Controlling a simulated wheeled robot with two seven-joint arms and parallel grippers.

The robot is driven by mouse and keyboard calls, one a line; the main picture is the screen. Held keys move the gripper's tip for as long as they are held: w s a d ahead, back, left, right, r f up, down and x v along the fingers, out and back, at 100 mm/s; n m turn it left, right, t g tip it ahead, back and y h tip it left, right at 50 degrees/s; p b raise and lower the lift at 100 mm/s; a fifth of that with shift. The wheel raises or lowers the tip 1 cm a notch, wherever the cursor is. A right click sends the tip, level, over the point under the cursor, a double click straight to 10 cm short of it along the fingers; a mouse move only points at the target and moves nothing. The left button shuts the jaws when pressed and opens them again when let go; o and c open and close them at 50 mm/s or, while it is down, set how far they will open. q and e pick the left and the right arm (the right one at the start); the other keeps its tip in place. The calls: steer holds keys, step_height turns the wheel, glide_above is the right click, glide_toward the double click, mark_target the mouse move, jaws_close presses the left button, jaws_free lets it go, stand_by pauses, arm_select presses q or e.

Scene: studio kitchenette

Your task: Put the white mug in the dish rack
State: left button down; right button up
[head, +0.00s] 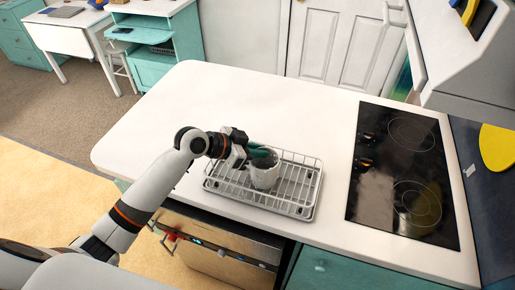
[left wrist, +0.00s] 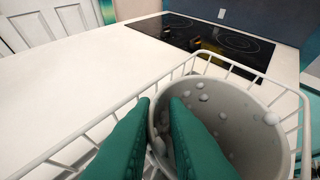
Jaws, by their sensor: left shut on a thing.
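The white mug (head: 264,175) is in the dish rack (head: 297,203), near its left half. It looks roughly upright, with small pale spots on its inside in the left wrist view (left wrist: 240,115). My left gripper (head: 252,158) comes in from the left at the mug's rim. In the left wrist view its green fingers (left wrist: 160,105) are shut on the mug's wall, one finger inside and one outside. The white wire rack (left wrist: 190,66) surrounds the mug there. Whether the mug's base rests on the rack's wires is hidden. My right gripper is not in view.
A black cooktop (head: 403,172) lies to the right of the rack on the white counter (head: 210,100). The counter left of and behind the rack is clear. A drawer front or appliance (head: 215,250) is below the front edge.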

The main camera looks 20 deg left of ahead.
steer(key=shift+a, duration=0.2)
arm_select(q)
steer(key=c, duration=1.4)
jaws_free()
steer(key=shift+c, duration=0.2)
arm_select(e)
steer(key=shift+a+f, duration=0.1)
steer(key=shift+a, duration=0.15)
arm_select(q)
steer(key=shift+s+a+r, duration=0.1)
steer(key=shift+a+r, duration=0.05)
steer(key=shift+a, duration=0.1)
steer(key=b+v, duration=0.2)
steer(key=v, duration=0.9)
steer(key=shift+s+r+b, duration=0.15)
steer(key=shift+r+b, duration=0.1)
steer(key=shift+b, duration=0.15)
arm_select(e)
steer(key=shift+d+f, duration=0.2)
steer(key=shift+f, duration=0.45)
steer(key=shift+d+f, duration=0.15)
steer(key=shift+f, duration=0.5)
